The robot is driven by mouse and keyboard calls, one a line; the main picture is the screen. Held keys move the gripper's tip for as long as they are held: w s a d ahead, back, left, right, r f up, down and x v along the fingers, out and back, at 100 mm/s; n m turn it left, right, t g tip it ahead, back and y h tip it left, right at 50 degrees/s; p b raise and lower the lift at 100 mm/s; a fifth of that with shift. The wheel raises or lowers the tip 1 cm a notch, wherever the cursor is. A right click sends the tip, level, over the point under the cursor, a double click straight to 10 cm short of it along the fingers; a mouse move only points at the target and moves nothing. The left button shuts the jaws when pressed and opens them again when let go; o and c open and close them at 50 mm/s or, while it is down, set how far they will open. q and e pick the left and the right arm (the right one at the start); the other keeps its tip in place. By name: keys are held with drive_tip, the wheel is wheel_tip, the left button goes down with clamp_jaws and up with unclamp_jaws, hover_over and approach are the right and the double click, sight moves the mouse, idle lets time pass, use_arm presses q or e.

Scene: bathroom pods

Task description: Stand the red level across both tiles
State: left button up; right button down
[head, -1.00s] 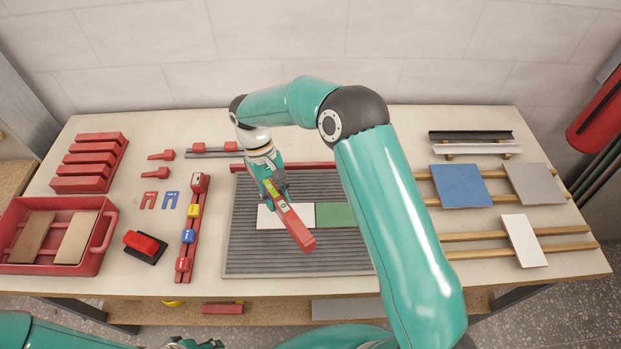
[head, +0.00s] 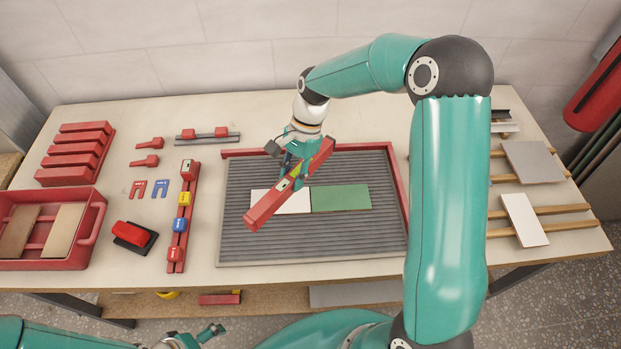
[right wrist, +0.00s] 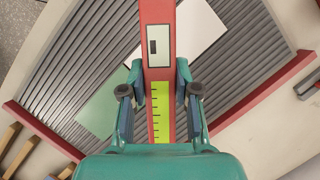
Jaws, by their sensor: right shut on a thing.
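The red level (head: 262,207) is shut in my right gripper (head: 297,168), which grips it near its middle. It is held diagonally over the tiles, apparently above them. The white tile (head: 294,205) and the green tile (head: 341,198) lie side by side on the grey ribbed board (head: 310,240). The level hides part of the white tile. In the right wrist view the level (right wrist: 158,22) runs between the fingers (right wrist: 160,85), with the white tile (right wrist: 203,30) and green tile (right wrist: 108,112) on either side. My left gripper (head: 208,333) is low at the bottom edge, too small to read.
A red rail (head: 390,165) edges the board at the back and right. A long red holder with coloured pieces (head: 177,225) and a red-and-black block (head: 135,236) stand left of it. A red crate (head: 88,238) is far left. Wooden rails (head: 550,211) carry tiles at right.

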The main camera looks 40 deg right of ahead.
drive_tip(key=m, duration=0.2)
drive_tip(key=s+d+m+t, duration=0.1)
drive_tip(key=m, duration=0.1)
drive_tip(key=d+m+t+b, duration=0.1)
drive_tip(key=m, duration=0.1)
drive_tip(key=shift+s+r, duration=0.2)
drive_tip(key=shift+s, duration=0.2)
drive_tip(key=m, duration=0.1)
drive_tip(key=d+m+t, duration=0.1)
drive_tip(key=m, duration=0.1)
drive_tip(key=shift+s+m+t, duration=0.3)
drive_tip(key=shift+s, duration=0.1)
wheel_tip(320, 180, down, 5)
drive_tip(key=b, duration=0.4)
drive_tip(key=shift+r+b, duration=0.2)
drive_tip(key=shift+b, duration=0.2)
drive_tip(key=shift+f+h, duration=0.25)
drive_tip(key=shift+h, duration=0.05)
drive_tip(key=shift+f, duration=0.15)
drive_tip(key=shift+c, duration=2.2)
unclamp_jaws()
